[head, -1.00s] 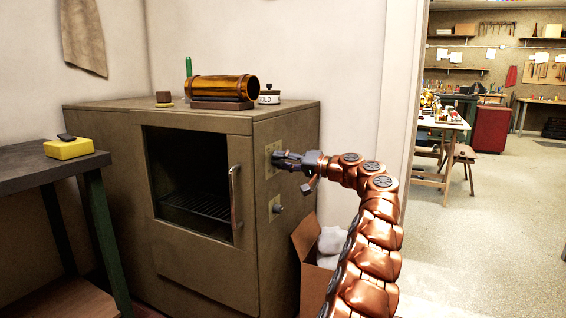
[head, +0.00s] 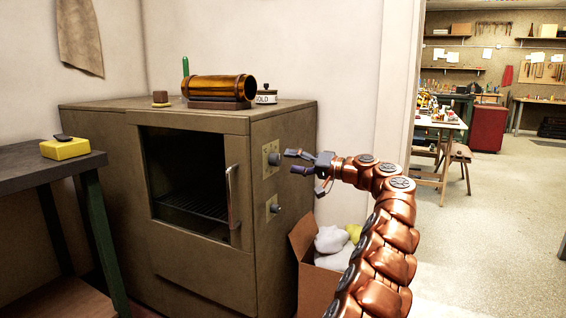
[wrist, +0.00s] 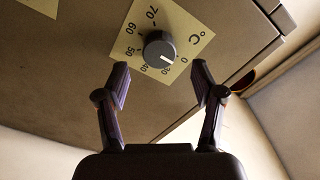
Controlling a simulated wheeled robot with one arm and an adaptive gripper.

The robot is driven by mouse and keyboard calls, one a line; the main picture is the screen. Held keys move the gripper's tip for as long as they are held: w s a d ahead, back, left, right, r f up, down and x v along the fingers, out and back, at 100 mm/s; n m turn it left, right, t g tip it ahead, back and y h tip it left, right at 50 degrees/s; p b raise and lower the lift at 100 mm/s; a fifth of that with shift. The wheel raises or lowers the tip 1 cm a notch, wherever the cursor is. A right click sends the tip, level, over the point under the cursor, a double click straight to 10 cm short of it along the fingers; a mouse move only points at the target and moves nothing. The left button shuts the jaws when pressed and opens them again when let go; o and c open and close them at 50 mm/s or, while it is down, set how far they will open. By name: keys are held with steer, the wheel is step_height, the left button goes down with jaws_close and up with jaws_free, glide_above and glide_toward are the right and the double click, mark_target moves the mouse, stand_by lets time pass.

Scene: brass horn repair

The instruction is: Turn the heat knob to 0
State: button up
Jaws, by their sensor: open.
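The dark round heat knob (head: 274,159) sits on a pale dial plate (head: 265,170) on the right side of the olive oven (head: 180,265). In the wrist view the knob (wrist: 160,49) has a white pointer line aimed to the lower right, at the low end of the °C scale, near the 0. I cannot tell if it is exactly on 0. My gripper (head: 291,162) is open and empty, just right of the knob and apart from it. In the wrist view its fingertips (wrist: 161,84) are spread below the knob, with nothing between them.
A second knob (head: 275,208) is below on its own plate. The oven door handle (head: 232,196) is to the left. A cardboard box (head: 317,282) with white and yellow bundles stands below my arm. A brass tube (head: 220,87) lies on the oven top. The floor to the right is open.

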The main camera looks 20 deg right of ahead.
steer(key=v, duration=0.7)
steer(key=shift+s+f, duration=0.1)
stand_by(0.5)
steer(key=s+a+r+n+g+y+p, duration=0.1)
steer(key=s+a+r+g+p, duration=0.15)
steer(key=a+r+p, duration=0.55)
steer(key=s+a+r+n+g+y+p, duration=0.1)
steer(key=s+a+r+g+p, duration=0.2)
steer(key=a, duration=0.9)
steer(key=s+a+r+n+g+h+p, duration=0.2)
steer(key=s+a+r+g+p, duration=0.3)
steer(key=s+a+p, duration=0.5)
steer(key=s+a+f+g+h+p, duration=0.1)
steer(key=s+a+g+h+p, duration=0.2)
steer(key=s, duration=0.6)
steer(key=s+a+h+p, duration=0.2)
steer(key=s+a+p, duration=0.15)
steer(key=s, duration=0.65)
steer(key=s+d+f+m+g+h+p, duration=0.1)
steer(key=s+d+h+p, duration=0.6)
steer(key=s, duration=1.1)
steer(key=d+f+p, duration=0.1)
steer(key=d+p, duration=0.2)
steer(key=d, duration=0.3)
steer(key=shift+f+g, duration=0.25)
steer(key=shift+g, duration=0.1)
